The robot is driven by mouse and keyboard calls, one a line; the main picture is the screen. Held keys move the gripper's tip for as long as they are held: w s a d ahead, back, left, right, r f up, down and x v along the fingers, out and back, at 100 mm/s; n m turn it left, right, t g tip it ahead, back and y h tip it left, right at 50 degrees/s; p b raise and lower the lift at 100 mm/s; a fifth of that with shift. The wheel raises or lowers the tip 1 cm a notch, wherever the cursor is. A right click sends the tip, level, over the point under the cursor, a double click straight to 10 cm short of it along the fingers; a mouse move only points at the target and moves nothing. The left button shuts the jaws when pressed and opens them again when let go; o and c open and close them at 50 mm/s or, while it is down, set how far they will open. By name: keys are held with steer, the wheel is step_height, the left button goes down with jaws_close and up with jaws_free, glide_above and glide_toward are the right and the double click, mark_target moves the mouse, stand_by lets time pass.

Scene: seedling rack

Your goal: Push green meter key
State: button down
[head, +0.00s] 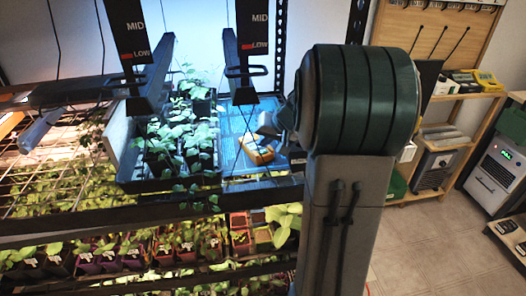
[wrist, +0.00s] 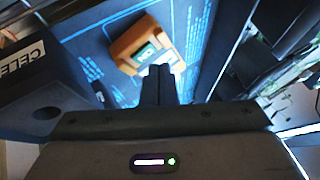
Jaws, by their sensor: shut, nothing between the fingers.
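The orange-yellow meter (head: 257,150) lies on a blue printed surface (head: 232,118), right of the leafy seedling tray. In the wrist view the meter (wrist: 128,42) is near the top middle, with a small greenish patch (wrist: 148,52) on its face. I cannot tell whether this patch is a screen or the green key. My gripper (wrist: 158,70) is shut and empty, its fingertips at the lower right edge of the meter in that view. Whether they touch it I cannot tell. In the head view my arm hides most of the gripper.
The seedling tray (head: 160,183) stands left of the meter. Dark hanging bars marked MID and LOW (head: 135,55) come down over the rack. In the wrist view a dark box lettered "CELE" (wrist: 35,95) is at left, and dark seedling cells (wrist: 280,65) are at right.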

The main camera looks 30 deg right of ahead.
mark_target(265, 153)
steer(key=shift+f, duration=0.1)
stand_by(0.3)
steer(key=shift+f+b, duration=0.4)
steer(key=shift+b, duration=0.35)
steer(key=shift+f+b, duration=0.3)
steer(key=shift+b, duration=0.15)
stand_by(0.3)
steer(key=shift+r, duration=0.15)
steer(key=shift+r+p, duration=0.3)
steer(key=shift+r, duration=0.3)
steer(key=shift+r+p, duration=1.55)
steer(key=shift+r, duration=1.05)
steer(key=shift+s+f, duration=0.1)
